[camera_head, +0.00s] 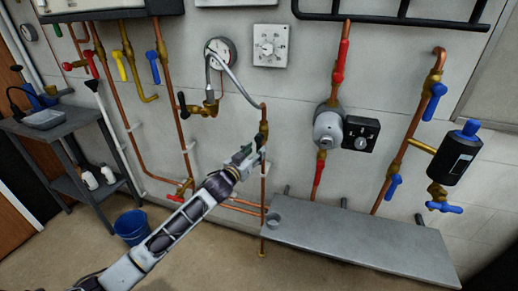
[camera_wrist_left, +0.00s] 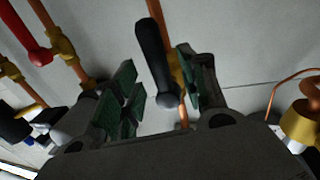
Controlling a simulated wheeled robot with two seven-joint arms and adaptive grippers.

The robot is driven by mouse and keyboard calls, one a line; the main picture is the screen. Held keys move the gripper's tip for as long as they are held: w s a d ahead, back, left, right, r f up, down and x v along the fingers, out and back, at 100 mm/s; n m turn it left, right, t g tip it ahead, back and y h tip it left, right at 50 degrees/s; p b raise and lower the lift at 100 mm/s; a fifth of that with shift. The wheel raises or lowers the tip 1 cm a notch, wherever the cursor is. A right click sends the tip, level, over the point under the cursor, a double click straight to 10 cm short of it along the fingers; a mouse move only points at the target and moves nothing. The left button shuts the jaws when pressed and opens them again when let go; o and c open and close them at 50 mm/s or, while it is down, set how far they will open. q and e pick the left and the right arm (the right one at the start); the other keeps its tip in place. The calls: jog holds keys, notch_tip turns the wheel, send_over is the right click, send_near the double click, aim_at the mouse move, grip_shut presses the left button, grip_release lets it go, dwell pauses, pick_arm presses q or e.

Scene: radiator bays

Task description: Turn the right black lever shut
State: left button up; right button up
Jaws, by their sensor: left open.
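The right black lever (camera_wrist_left: 152,55) shows large in the left wrist view, on a brass valve (camera_wrist_left: 178,75) on a vertical copper pipe. It runs along the pipe, slightly tilted, with its rounded end toward my gripper. My left gripper (camera_wrist_left: 160,95) is open, with a green-padded finger on each side of the lever. The right finger looks closer to the lever than the left; contact cannot be told. In the head view my left gripper (camera_head: 247,157) is at this valve (camera_head: 263,130) and hides most of the lever. My right gripper is not in view.
The other black lever (camera_head: 182,104) is on a brass valve to the left, joined by a grey hose (camera_head: 235,80) below a gauge (camera_head: 220,52). A grey bench (camera_head: 350,240) stands below right. A red lever (camera_wrist_left: 38,52) is left in the wrist view.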

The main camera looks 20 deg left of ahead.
aim_at(257, 149)
pick_arm(q)
jog(key=shift+x, duration=1.7)
grip_shut()
